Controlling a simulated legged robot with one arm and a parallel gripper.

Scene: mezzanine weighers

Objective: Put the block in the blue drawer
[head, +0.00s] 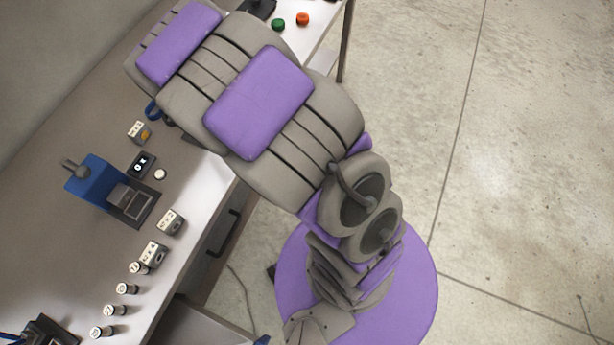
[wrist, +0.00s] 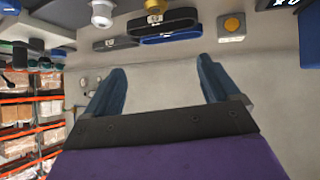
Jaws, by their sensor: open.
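My gripper (wrist: 161,76) is open in the wrist view, with nothing between its two blue fingers. In the head view my arm hides most of it. Several small pale blocks stand on the worktop; which one the task means I cannot tell. One block with a yellow round spot (head: 139,130) stands near my arm's end; a similar block (wrist: 231,27) shows beyond the right finger in the wrist view. Two marked blocks (head: 170,221) stand nearer the front edge. A grey drawer-like panel (head: 205,325) juts out below the worktop, with a small blue part (head: 262,341) at its end.
A blue weigher-like device (head: 100,185) with a dark plate stands on the worktop. Beside it are a small display (head: 141,165) and several small cylinders (head: 115,310). A black handle (head: 224,233) is on the front below. Green and orange buttons (head: 302,19) lie far off. Floor at right is clear.

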